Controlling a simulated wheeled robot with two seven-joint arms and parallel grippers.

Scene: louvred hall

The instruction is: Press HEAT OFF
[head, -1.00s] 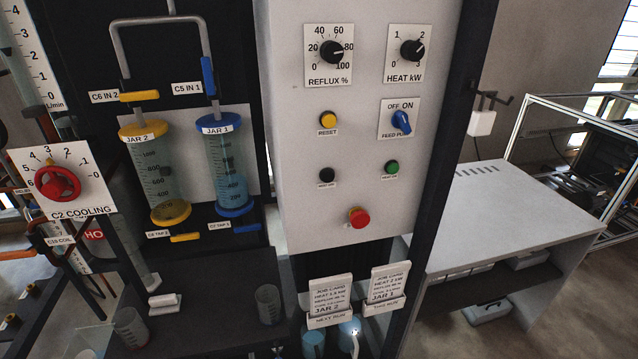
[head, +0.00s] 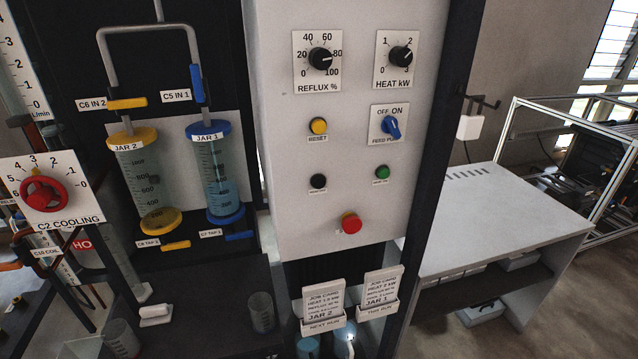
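The black HEAT OFF button (head: 318,181) is on the white control panel (head: 275,130), below the yellow RESET button (head: 318,125). Its small label is too blurred to read well. A green button (head: 382,172), labelled for heat on, is to its right. A large red mushroom button (head: 351,223) sits below and between them. Neither of my grippers shows in the head view, and nothing covers the buttons.
The panel also has a REFLUX knob (head: 320,58), a HEAT kW knob (head: 400,56) and a blue feed pump switch (head: 390,127). JAR 1 (head: 215,175) and JAR 2 (head: 144,180) stand to the left. Job cards (head: 323,304) project below the panel. A white-topped bench (head: 500,220) stands right.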

